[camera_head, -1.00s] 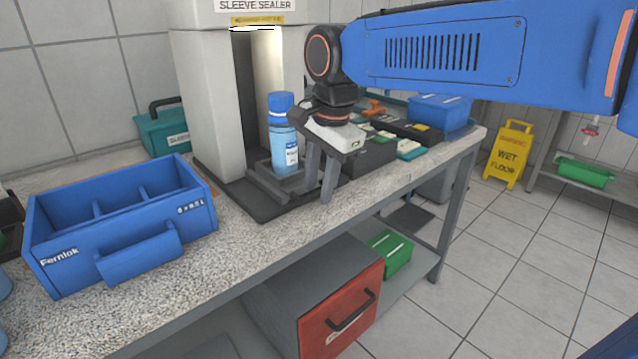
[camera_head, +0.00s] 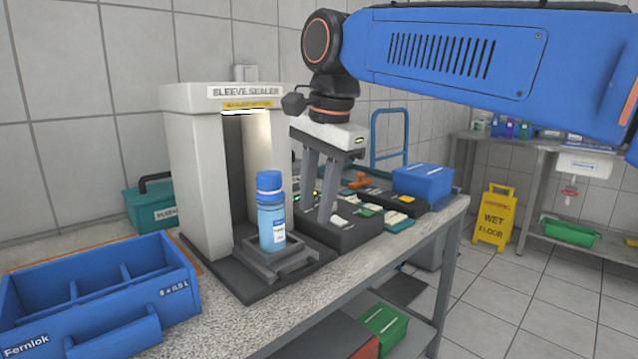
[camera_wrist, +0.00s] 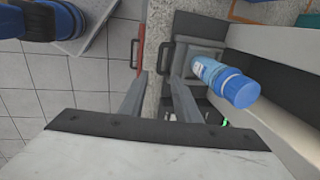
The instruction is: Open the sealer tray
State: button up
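The white sleeve sealer (camera_head: 195,170) stands on the bench with its tall slot facing front right. Its grey tray (camera_head: 262,268) sits out in front of the slot, with the handle (camera_head: 298,266) at its outer side. A blue-capped bottle (camera_head: 271,222) stands upright on the tray. In the wrist view the bottle (camera_wrist: 215,78) is right of the fingers, and the dark tray handle (camera_wrist: 168,58) shows beyond them. My gripper (camera_head: 314,213) points down, open and empty, right of the bottle and above the handle, apart from both. It also shows in the wrist view (camera_wrist: 158,80).
A blue Fernlok crate (camera_head: 95,290) is at the left. A dark box (camera_head: 340,235) with small items stands close behind my fingers, and a blue box (camera_head: 422,182) farther right. A red-fronted drawer unit (camera_head: 368,349) is below the bench.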

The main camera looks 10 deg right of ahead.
jog(key=shift+s+d+r, duration=0.1)
jog(key=shift+s+r, duration=0.05)
jog(key=shift+r, duration=0.65)
jog(key=shift+s+d+r, duration=0.1)
jog(key=shift+r, duration=0.7)
jog(key=s+d+f+n+t, duration=0.1)
jog(key=s+d+f+n, duration=0.2)
jog(key=f, duration=0.7)
jog(key=s+d+f+n+t, duration=0.1)
jog(key=s+d+f+n, duration=0.3)
jog(key=s+d+f, duration=0.3)
jog(key=s+d+f+n+t+h, duration=0.1)
jog(key=s+d+f+n, duration=0.3)
jog(key=d+f, duration=0.5)
notch_tip(320, 180, down, 6)
jog(key=shift+s+d+r, duration=0.25)
jog(key=shift+s+d, duration=0.15)
